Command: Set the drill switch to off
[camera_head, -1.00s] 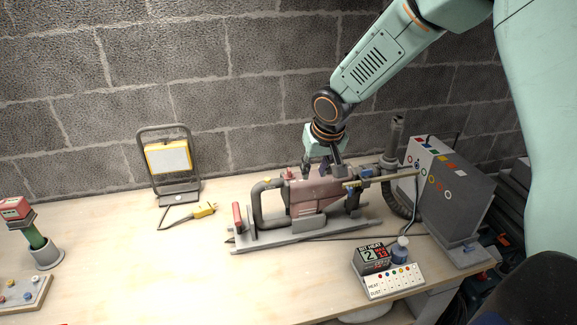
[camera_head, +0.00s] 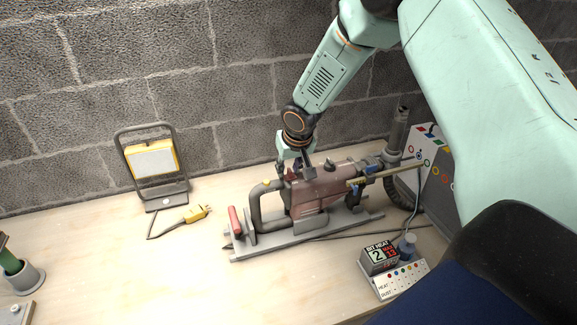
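The drill (camera_head: 325,190) has a dull red body and a grey loop handle (camera_head: 257,207), and lies clamped on a grey stand (camera_head: 290,238) on the bench. A yellow spot shows on top of the handle. My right gripper (camera_head: 295,173) comes down from above at the rear top of the red body, close to where the handle joins. Its dark fingers look spread apart, with no object seen between them. The small red knob on that part of the drill is hidden behind the fingers, so its position cannot be told. My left gripper is out of view.
A work lamp (camera_head: 152,160) stands at the back left, with a yellow plug (camera_head: 197,213) beside it. A bit-heat display (camera_head: 379,257) and a grey box with coloured ports (camera_head: 428,150) are at the right.

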